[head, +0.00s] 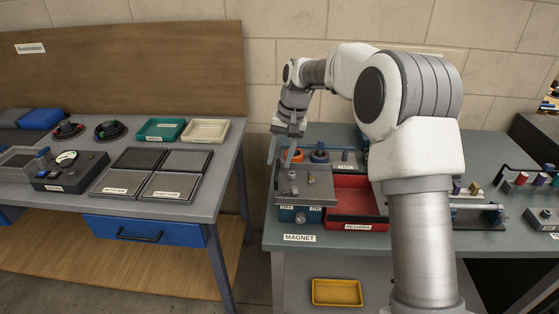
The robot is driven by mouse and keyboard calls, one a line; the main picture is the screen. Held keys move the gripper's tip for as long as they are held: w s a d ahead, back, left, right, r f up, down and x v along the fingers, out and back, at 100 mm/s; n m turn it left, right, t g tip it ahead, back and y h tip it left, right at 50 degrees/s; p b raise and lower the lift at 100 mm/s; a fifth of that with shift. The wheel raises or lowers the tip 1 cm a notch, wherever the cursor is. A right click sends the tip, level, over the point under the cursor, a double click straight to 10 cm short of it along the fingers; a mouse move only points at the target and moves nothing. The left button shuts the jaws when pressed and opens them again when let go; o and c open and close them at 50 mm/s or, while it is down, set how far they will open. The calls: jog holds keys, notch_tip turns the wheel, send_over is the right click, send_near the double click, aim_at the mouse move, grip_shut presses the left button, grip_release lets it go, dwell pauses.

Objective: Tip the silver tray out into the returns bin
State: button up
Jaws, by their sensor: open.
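The silver tray (322,193) is a shallow grey tray on top of the blue magnet block (287,215) at the front left of the right-hand table. Several small metal parts (293,190) lie in it. The red returns bin (352,182), labelled as returns, stands directly right of the tray; my arm hides its right side. My gripper (289,158) points down at the tray's back left edge. It is open, and whether it touches the tray cannot be told.
A yellow tray (337,292) sits below the table front. A left-hand bench (190,207) holds dark panels, a meter and green and cream trays. A gap separates the two tables.

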jog(key=shift+a+f, duration=0.1)
jog(key=shift+f, duration=0.3)
grip_shut()
dwell(1.2)
